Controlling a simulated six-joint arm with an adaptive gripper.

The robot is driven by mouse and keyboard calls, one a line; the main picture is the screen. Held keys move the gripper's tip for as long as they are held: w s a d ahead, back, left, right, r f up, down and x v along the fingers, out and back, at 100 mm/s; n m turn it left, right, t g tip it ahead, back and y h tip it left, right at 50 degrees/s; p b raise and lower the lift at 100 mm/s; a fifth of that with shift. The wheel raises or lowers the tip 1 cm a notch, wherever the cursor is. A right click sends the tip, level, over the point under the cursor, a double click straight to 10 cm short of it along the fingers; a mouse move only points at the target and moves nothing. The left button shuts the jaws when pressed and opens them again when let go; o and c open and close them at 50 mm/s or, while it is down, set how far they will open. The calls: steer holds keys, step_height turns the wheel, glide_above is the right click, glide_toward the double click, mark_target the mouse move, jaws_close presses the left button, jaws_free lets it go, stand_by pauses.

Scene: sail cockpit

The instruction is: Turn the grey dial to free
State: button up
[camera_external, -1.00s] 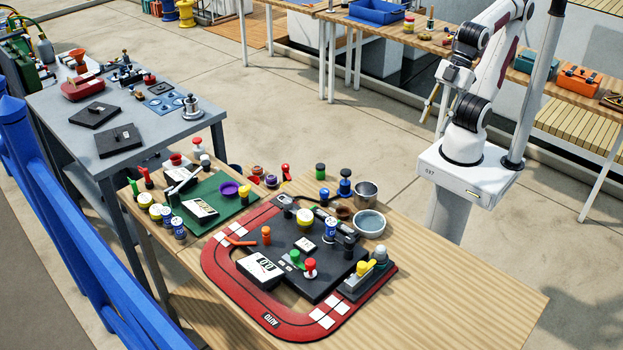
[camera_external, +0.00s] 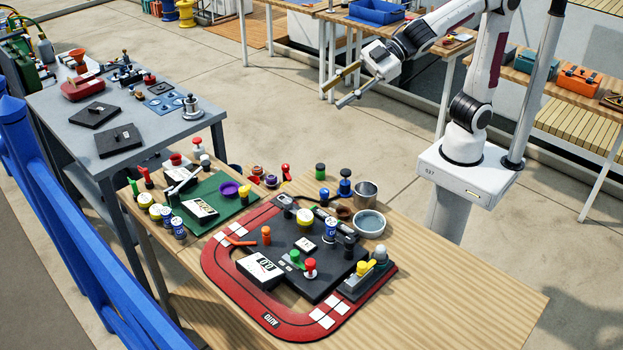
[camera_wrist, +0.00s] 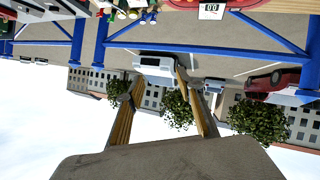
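My gripper (camera_external: 332,97) is raised in the air beyond the wooden table, with its two fingers apart and nothing between them. The wrist view also shows the fingers of my gripper (camera_wrist: 160,82) spread and empty. A grey rounded knob (camera_external: 380,254) stands beside a yellow knob (camera_external: 362,268) on a grey block at the right of the red mat. A silver knobbed fitting (camera_external: 190,104) stands on the grey table. I cannot tell for certain which is the grey dial, and no "free" mark is readable. My gripper is far from both.
The wooden table (camera_external: 450,298) holds a red mat (camera_external: 221,268), a black board (camera_external: 318,285) with several coloured knobs, and metal bowls (camera_external: 370,223). A green mat (camera_external: 213,222) lies at left. The table's right part is bare. A pole (camera_external: 535,90) stands beside my arm.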

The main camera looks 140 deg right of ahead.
steer(key=w+d+f+n+t+y, duration=0.2)
steer(key=w+d+f+n+y, duration=0.15)
steer(key=w, duration=0.45)
steer(key=w+d+f+n+t+y, duration=0.1)
steer(key=w+d+f+n+y, duration=0.1)
steer(key=w+d, duration=0.5)
steer(key=n+g+y, duration=0.4)
steer(key=g+y, duration=0.1)
steer(key=y, duration=0.4)
glide_toward(287, 199)
steer(key=shift+w+a+m, duration=0.25)
steer(key=shift+w+a, duration=0.2)
steer(key=shift+a, duration=0.15)
steer(key=shift+a, duration=0.1)
steer(key=shift+x, duration=3.9)
steer(key=shift+f, duration=0.2)
jaws_close()
